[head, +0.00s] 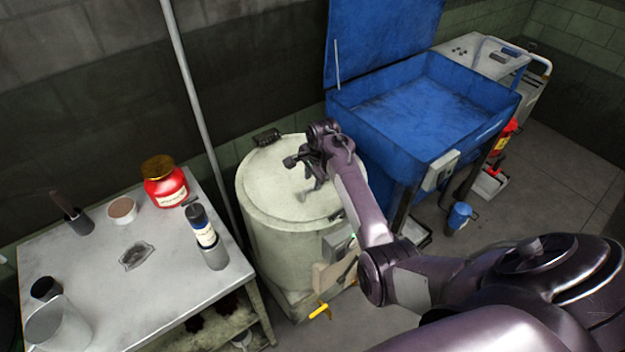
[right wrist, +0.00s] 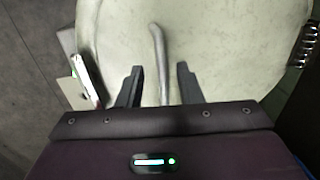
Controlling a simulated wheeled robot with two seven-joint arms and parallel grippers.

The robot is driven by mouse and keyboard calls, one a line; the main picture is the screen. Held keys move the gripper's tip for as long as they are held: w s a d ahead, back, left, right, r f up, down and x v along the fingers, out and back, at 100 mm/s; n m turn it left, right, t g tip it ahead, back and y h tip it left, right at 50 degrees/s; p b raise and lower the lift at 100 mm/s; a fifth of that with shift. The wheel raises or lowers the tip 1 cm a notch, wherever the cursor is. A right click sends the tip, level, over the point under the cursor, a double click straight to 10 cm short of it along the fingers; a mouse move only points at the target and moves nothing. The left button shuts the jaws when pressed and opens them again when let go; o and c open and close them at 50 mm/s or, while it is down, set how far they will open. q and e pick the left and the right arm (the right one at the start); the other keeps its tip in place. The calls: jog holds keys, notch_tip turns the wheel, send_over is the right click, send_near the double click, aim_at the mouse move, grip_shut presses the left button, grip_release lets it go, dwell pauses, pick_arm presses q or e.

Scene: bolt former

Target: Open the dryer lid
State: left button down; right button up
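The dryer is a pale, round drum (head: 290,245) in the middle of the head view. Its round lid (head: 270,190) lies flat and shut on top, with a dark hinge (head: 267,138) at the back edge. A grey bar handle (head: 313,190) stands on the lid, partly hidden by my gripper. My right gripper (head: 300,165) is over the lid at the handle. In the right wrist view its fingers (right wrist: 159,85) are apart, with the handle (right wrist: 161,55) between them and a gap on either side. My left gripper is not in view.
A blue open-lidded washing tank (head: 400,140) stands close to the dryer's right. A metal table (head: 100,265) with a red jar (head: 165,187), a bottle (head: 201,228) and cups is to the left. A grey pole (head: 195,95) rises behind. A control box (head: 338,243) sits on the dryer's front.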

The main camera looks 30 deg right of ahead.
jog(key=shift+w+f, duration=0.25)
jog(key=shift+f, duration=0.7)
jog(key=shift+c, duration=0.2)
grip_shut()
